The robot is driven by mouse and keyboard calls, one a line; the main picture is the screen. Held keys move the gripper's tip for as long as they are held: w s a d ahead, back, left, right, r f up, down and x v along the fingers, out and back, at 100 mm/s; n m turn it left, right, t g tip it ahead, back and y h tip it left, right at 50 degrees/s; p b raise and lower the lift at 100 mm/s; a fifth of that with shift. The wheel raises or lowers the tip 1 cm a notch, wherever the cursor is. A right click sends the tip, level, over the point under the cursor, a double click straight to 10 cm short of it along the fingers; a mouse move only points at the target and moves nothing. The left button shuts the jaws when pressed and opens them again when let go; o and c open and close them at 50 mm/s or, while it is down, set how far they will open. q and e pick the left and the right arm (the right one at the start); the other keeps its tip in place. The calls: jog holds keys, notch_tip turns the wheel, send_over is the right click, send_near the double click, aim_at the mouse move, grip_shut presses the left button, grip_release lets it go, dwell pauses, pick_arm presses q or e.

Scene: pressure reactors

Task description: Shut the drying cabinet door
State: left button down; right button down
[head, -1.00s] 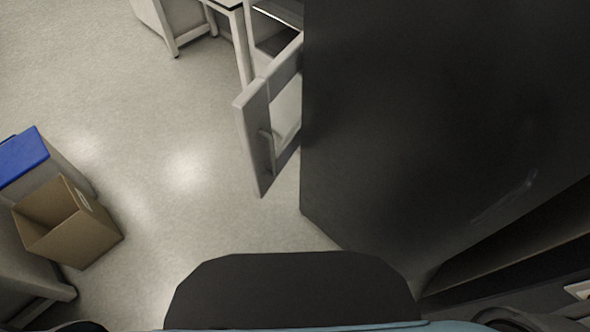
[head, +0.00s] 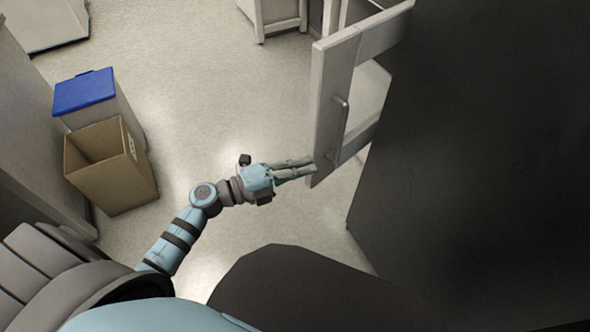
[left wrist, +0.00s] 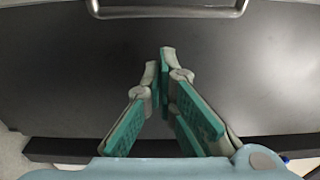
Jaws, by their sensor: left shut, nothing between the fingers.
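In the left wrist view the closed fingertips (left wrist: 163,55) point at a dark panel with a metal handle (left wrist: 166,10) at the top. My right gripper is not in view.
A tall dark body (head: 470,170) fills the right side. A cardboard box (head: 125,180) and a blue-lidded bin (head: 85,92) stand at the left. A white cabinet (head: 272,15) is at the top. The floor between bin and door is clear.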

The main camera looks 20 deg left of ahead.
aim_at(316, 150)
pick_arm(q)
jog(key=w, duration=0.2)
jog(key=w+b, duration=0.1)
jog(key=w, duration=0.3)
jog(key=shift+w+d+b, duration=0.15)
jog(key=shift+d+b, duration=0.15)
jog(key=shift+d, duration=0.1)
